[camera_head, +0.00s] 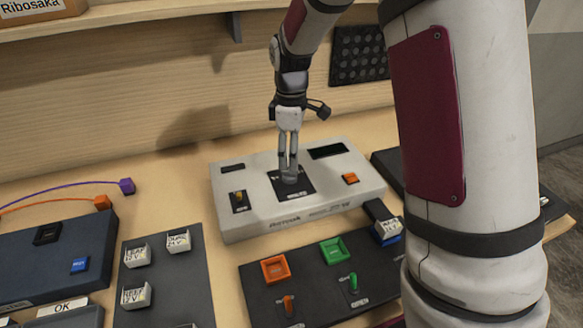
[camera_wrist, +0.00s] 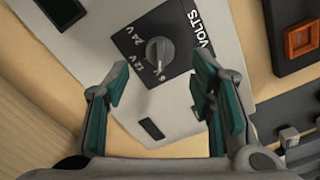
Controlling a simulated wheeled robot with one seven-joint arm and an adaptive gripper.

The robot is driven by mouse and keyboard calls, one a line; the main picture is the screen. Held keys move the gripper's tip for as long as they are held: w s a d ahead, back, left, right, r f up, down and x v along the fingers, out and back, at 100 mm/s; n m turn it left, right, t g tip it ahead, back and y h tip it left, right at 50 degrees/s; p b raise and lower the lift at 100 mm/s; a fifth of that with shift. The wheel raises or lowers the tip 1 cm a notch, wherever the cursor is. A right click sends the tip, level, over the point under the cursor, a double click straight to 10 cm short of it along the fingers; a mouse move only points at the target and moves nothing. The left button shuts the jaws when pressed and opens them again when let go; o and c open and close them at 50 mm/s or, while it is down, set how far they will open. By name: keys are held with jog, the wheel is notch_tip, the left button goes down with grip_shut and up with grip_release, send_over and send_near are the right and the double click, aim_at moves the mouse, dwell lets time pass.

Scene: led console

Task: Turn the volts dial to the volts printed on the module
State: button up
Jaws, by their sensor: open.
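The volts dial (camera_wrist: 158,50) is a round grey knob on a black plate marked VOLTS in the wrist view, with 6, 12 and 24 V marks beside it. Its ridge runs roughly down the picture; I cannot tell its exact setting. My gripper (camera_wrist: 163,82) is open, its teal-padded fingers apart with the dial between and beyond them. In the head view my gripper (camera_head: 289,178) points down at the black plate on the white console (camera_head: 240,222) and hides the dial. A white-labelled module (camera_head: 387,229) sits at the dark panel's right; its print is too small to read surely.
Several labelled modules (camera_head: 136,254) stand on a dark tray at lower left. The dark front panel has orange (camera_head: 275,269) and green (camera_head: 334,251) square frames and upright switches. A dark blue box (camera_head: 50,262) is at left. The console also bears a yellow switch (camera_head: 239,194) and orange button (camera_head: 350,178).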

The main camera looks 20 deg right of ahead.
aim_at(291, 172)
notch_tip(291, 172, down, 6)
jog(key=shift+r, duration=0.1)
jog(key=shift+c, duration=0.2)
jog(key=c, duration=1.1)
